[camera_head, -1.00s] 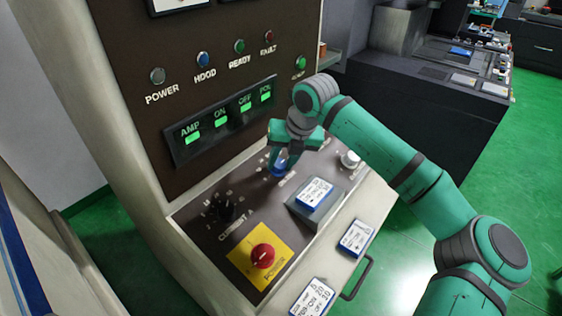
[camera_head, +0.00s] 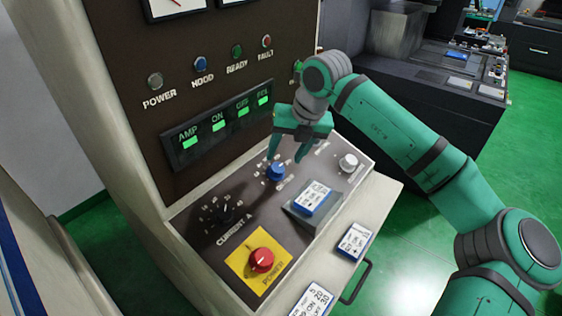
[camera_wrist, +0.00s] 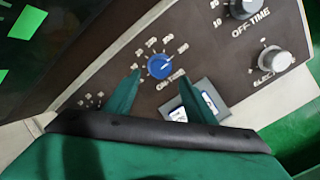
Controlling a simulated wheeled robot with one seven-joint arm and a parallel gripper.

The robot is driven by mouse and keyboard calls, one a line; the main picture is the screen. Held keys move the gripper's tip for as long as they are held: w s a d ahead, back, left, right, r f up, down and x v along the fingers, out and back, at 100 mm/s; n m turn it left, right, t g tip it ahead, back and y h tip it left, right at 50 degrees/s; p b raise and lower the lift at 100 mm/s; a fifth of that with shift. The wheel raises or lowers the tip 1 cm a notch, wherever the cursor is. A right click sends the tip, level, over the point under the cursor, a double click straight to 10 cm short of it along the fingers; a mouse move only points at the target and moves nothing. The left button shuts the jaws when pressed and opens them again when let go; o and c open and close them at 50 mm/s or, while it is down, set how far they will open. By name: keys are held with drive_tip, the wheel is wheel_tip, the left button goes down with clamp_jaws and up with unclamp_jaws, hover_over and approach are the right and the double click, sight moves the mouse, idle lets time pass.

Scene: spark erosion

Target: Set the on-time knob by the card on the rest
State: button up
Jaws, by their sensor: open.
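The blue on-time knob (camera_head: 276,171) stands on the sloping control panel, ringed by white scale marks. In the wrist view the knob (camera_wrist: 160,67) lies beyond and between my fingertips, with a pale pointer line toward the upper right; its exact setting is too small to read. My gripper (camera_head: 286,157) is open and empty, just above the knob and clear of it. The card (camera_head: 314,196), white with a blue edge, lies on the grey rest (camera_head: 299,213) right of the knob. The card's print is not legible; in the wrist view my right finger partly hides it.
The black current knob (camera_head: 216,212) and red power button (camera_head: 261,260) are at the panel's left and front. A pale knob (camera_head: 348,162) is at right; the off-time knob (camera_wrist: 243,8) shows in the wrist view. Two more cards (camera_head: 355,241) (camera_head: 313,299) lie on the front ledge.

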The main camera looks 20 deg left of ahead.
drive_tip(key=shift+v, duration=2.2)
drive_tip(key=shift+a, duration=0.1)
